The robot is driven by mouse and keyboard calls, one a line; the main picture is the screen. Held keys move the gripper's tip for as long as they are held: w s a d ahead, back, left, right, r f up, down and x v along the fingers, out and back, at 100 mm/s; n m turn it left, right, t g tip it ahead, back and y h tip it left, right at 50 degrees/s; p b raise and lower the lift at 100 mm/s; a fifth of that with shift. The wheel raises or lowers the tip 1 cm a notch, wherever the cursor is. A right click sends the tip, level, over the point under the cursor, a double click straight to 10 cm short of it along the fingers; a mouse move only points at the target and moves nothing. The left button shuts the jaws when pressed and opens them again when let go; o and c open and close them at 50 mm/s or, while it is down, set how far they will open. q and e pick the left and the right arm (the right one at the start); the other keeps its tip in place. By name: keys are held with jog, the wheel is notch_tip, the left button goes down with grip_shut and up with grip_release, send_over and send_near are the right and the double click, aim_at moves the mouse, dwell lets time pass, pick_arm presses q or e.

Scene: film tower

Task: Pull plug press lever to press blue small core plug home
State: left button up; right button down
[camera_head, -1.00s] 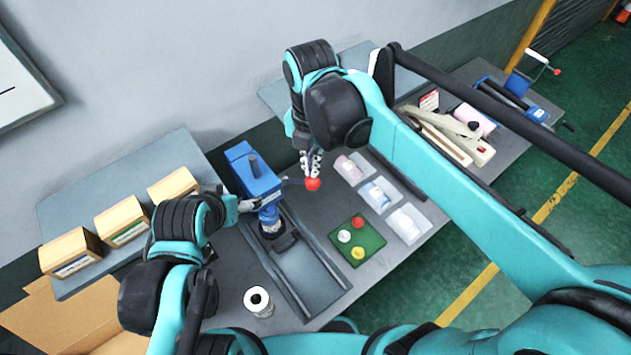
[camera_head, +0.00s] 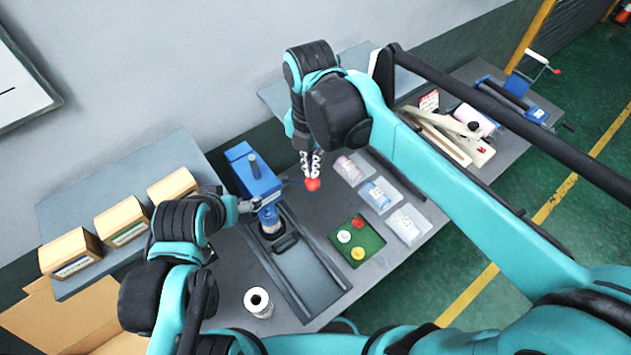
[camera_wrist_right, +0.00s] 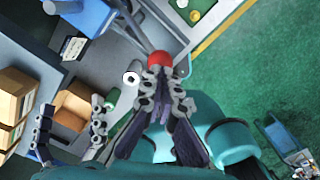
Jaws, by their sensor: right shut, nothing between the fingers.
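The blue plug press (camera_head: 250,175) stands on the bench, with its ram above a dark seat on a grey rail. Its lever ends in a red ball knob (camera_head: 313,184). My right gripper (camera_head: 311,172) is shut and empty, its fingertips right at the top of the knob; I cannot tell if they touch. The knob also shows in the right wrist view (camera_wrist_right: 159,59) just beyond the fingertips. My left gripper (camera_head: 246,205) is beside the press's ram, and its jaws are too small to read. I cannot make out the blue small core plug; the ram area hides the seat.
A green tray (camera_head: 372,246) holds red, white and yellow plugs. Clear bins (camera_head: 408,225) with labels stand to its right. A white roll (camera_head: 258,301) stands left of the rail (camera_head: 318,283). Cardboard boxes (camera_head: 122,221) sit on the left shelf.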

aim_at(318, 184)
jog(key=shift+f, duration=0.15)
jog(key=shift+f+b, duration=0.7)
jog(key=shift+f, duration=0.15)
jog(key=shift+r, duration=0.1)
jog(key=shift+s+d+f+b, duration=0.35)
jog(key=shift+s+f, duration=0.1)
jog(key=shift+f, duration=0.15)
jog(key=shift+s+d+f+b, duration=0.3)
jog(key=shift+s+f, duration=0.15)
jog(key=shift+f, duration=0.15)
jog(key=s+f, duration=0.1)
jog(key=d+f+b, duration=0.1)
jog(key=shift+s+d+f, duration=0.1)
jog(key=shift+s+f, duration=0.25)
